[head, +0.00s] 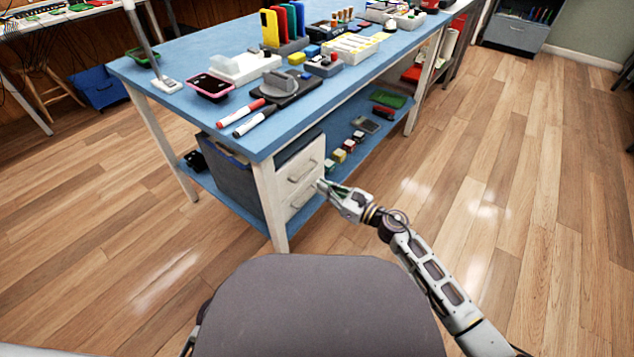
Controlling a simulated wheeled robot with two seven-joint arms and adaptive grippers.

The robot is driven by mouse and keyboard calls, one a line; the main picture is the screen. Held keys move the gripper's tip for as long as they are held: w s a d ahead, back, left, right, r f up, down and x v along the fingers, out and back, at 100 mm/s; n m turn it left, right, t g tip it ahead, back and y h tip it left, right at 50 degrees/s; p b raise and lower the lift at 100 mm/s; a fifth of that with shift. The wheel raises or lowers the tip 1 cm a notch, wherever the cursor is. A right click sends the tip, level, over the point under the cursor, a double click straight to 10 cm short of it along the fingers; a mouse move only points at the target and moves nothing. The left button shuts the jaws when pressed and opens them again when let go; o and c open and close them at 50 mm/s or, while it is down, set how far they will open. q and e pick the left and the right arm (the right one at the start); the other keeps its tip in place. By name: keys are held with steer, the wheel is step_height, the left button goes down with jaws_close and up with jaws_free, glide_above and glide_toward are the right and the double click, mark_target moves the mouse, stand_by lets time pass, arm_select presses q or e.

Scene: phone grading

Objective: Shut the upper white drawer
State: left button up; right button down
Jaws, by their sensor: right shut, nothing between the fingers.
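The upper white drawer (301,165) is in a small cabinet under the near end of the blue-topped bench. Its pale front carries a bar handle, and a dark area shows above and behind it. I cannot tell how far it stands out. The lower white drawer (301,199) is directly below, with its own handle. My right gripper (322,186) is shut and empty at the right edge of the drawer fronts, near the line between the two drawers. I cannot tell whether it touches them. My left gripper is not in view.
The blue bench top (222,117) holds markers, phones, trays and tools above the drawers. A white bench leg (269,205) stands just left of the drawer fronts. The lower blue shelf (352,152) holds small blocks and phones. The wooden floor (480,185) right of the bench is clear.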

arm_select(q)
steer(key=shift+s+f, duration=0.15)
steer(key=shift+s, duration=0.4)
arm_select(e)
steer(key=v, duration=0.2)
steer(key=shift+s+d, duration=0.1)
steer(key=shift+d, duration=0.15)
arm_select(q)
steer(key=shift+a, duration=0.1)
